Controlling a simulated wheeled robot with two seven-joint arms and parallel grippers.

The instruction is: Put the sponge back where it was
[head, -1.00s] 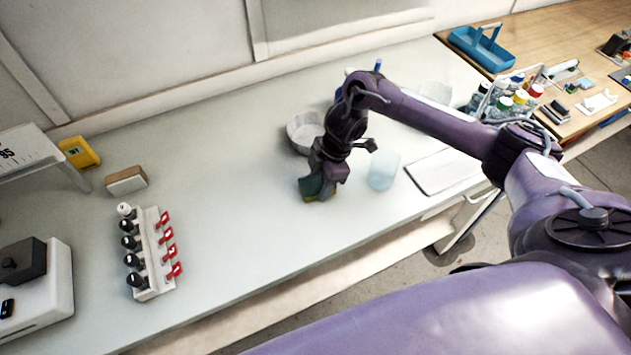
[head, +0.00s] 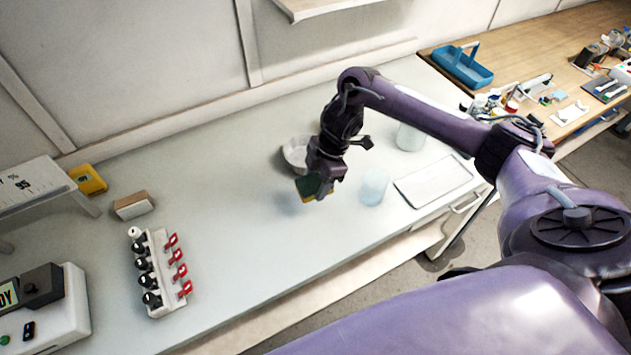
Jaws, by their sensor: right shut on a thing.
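The sponge (head: 309,189), dark green with a yellow layer, is held in my right gripper (head: 320,178). The jaws are shut on it and cover its upper part. The sponge is tilted and appears a little above the pale bench top (head: 245,235), with a soft shadow below and to its left. My left gripper is not in the head view.
A grey bowl (head: 294,153) stands behind the sponge, partly hidden by my arm. A clear beaker (head: 375,187) and a white tray (head: 433,184) lie to its right. A rack with red-handled valves (head: 160,272) and a brown-and-white block (head: 133,205) stand left. The middle bench is clear.

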